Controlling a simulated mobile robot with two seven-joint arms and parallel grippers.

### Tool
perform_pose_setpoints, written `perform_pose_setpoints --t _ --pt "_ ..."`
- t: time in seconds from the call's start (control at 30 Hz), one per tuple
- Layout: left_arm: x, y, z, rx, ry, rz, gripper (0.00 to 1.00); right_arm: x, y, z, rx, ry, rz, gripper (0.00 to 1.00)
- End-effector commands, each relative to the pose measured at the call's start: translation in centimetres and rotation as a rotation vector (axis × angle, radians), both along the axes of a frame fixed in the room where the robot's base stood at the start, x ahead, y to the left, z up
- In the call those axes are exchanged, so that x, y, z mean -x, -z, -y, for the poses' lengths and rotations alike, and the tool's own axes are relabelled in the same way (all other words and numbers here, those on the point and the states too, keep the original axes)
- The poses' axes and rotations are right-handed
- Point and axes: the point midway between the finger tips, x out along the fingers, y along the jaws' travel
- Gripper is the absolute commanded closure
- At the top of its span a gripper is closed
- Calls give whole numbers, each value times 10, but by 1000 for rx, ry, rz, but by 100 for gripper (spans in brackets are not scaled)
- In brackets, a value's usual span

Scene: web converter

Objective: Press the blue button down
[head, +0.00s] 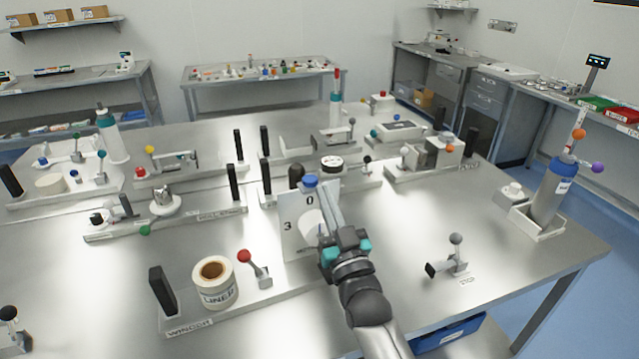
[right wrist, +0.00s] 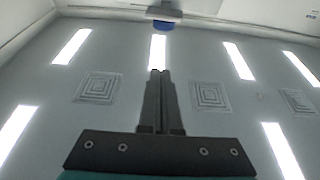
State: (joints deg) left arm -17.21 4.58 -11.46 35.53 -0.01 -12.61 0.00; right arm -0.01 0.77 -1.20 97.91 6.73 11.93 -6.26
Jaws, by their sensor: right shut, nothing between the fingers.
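A blue button (head: 310,181) sits on top of a pale upright panel (head: 290,240) marked 0 and 3, near the middle of the table. My right gripper (head: 327,188) is shut and empty, just to the right of the button in the head view. Its fingers point away from me and look close to the button, but I cannot tell whether they touch it. In the right wrist view, the shut fingers (right wrist: 156,73) point toward a small blue shape (right wrist: 164,24) at the top, with a gap in the picture between them. My left gripper is not in view.
A label roll (head: 213,290) and a red-knobbed lever (head: 245,257) stand front left. A grey-knobbed lever (head: 455,242) stands front right, a blue-capped cylinder (head: 550,195) on the right edge. Several levers and black posts fill the back.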

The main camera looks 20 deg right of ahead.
Motion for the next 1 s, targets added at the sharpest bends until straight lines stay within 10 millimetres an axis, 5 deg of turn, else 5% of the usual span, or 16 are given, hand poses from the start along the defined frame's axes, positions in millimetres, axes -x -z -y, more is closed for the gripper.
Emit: perform_pose_setpoints --t 0.23,0.77,1.0 --pt "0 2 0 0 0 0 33 16 5 0 1 0 1 100" --pt "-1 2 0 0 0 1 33 17 6 0 1 -1 -3 100" --pt "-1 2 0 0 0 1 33 28 40 -9 23 -37 -203 100"
